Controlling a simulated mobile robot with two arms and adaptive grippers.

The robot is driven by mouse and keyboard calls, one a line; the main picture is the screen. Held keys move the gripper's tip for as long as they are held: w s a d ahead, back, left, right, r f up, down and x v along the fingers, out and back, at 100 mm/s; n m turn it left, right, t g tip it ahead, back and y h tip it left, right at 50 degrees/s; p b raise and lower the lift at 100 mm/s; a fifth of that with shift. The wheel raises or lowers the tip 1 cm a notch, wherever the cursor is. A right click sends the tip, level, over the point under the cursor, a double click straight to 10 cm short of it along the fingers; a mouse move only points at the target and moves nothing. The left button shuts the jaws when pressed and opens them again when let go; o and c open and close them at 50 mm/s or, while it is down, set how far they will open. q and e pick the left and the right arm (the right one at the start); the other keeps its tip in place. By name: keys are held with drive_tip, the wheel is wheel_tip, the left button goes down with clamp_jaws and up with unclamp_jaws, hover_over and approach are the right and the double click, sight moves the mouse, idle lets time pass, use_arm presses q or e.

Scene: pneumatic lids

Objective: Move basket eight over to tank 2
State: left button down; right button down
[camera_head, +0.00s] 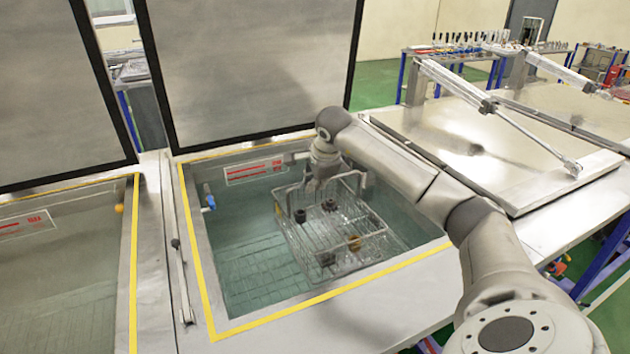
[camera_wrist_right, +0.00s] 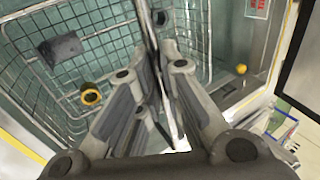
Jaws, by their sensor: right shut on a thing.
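A wire basket (camera_head: 318,262) with several small dark and brass parts hangs or sits in the open middle tank (camera_head: 245,262), partly in the water. Its number cannot be read. My right gripper (camera_head: 322,182) is at the basket's raised handle, at the basket's far side. In the right wrist view the gripper (camera_wrist_right: 164,72) is shut on the handle bar (camera_wrist_right: 150,30), with the basket mesh (camera_wrist_right: 107,45) below. Which tank is tank 2 cannot be told from the signs. My left gripper is out of view.
A second open tank (camera_head: 60,270) with water lies to the left, past a metal divider (camera_head: 160,250). Raised lids (camera_head: 250,70) stand behind both. A closed lid (camera_head: 520,150) with a strut covers the right side. Workbenches (camera_head: 480,52) stand behind.

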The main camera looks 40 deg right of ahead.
drive_tip(key=shift+w+f+b, duration=0.1)
drive_tip(key=shift+f+b, duration=4.35)
drive_tip(key=shift+f, duration=2)
drive_tip(key=shift+f+b, duration=0.3)
drive_tip(key=shift+f, duration=0.1)
drive_tip(key=c, duration=1.5)
unclamp_jaws()
drive_tip(key=shift+r, duration=0.1)
drive_tip(key=shift+s+a+f, duration=0.1)
drive_tip(key=shift+s+f, duration=0.1)
drive_tip(key=shift+f, duration=0.15)
drive_tip(key=shift+s+r, duration=0.1)
drive_tip(key=shift+r, duration=0.3)
drive_tip(key=s+a+r+p, duration=0.1)
drive_tip(key=r+p, duration=0.4)
drive_tip(key=r, duration=0.6)
drive_tip(key=s+a+r+p, duration=0.1)
drive_tip(key=s+r+p, duration=0.3)
drive_tip(key=r, duration=0.7)
drive_tip(key=shift+r+p, duration=0.15)
drive_tip(key=shift+p, duration=0.9)
